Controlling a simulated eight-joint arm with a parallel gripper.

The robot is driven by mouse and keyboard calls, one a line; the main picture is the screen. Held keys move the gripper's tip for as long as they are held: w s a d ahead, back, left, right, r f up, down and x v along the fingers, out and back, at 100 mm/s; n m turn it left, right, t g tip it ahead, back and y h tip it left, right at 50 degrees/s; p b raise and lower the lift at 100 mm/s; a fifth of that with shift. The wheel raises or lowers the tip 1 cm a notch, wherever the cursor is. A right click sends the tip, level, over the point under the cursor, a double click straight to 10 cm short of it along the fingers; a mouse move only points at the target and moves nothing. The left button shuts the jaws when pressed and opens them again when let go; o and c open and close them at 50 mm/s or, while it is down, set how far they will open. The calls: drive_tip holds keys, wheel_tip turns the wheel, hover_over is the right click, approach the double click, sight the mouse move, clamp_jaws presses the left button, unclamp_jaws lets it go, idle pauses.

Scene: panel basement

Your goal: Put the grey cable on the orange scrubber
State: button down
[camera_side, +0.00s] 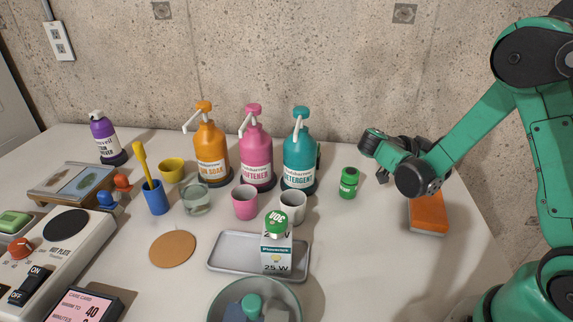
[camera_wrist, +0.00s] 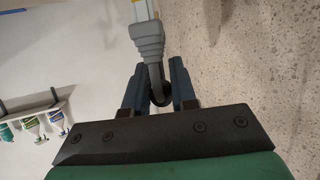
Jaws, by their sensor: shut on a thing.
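The orange scrubber (camera_side: 428,213) lies on the right part of the table in the side view, with a paler layer along its lower edge. My gripper (camera_side: 383,172) is just above and to the left of it, and my wrist partly covers its far end. In the wrist view, my gripper (camera_wrist: 158,80) has its two dark fingers closed around the grey cable (camera_wrist: 149,42). The cable's thick ribbed grey end sticks out past the fingertips, and a thin loop lies between them. I cannot make out the cable in the side view.
Teal, pink and orange pump bottles (camera_side: 300,160) stand behind cups. A grey tray (camera_side: 225,257) carries a bulb box (camera_side: 276,250). A bowl (camera_side: 225,300) is at the front. Table around the scrubber is clear.

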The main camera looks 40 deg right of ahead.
drive_tip(key=shift+f, duration=1.1)
drive_tip(key=shift+f, duration=0.1)
drive_tip(key=c, duration=0.7)
unclamp_jaws()
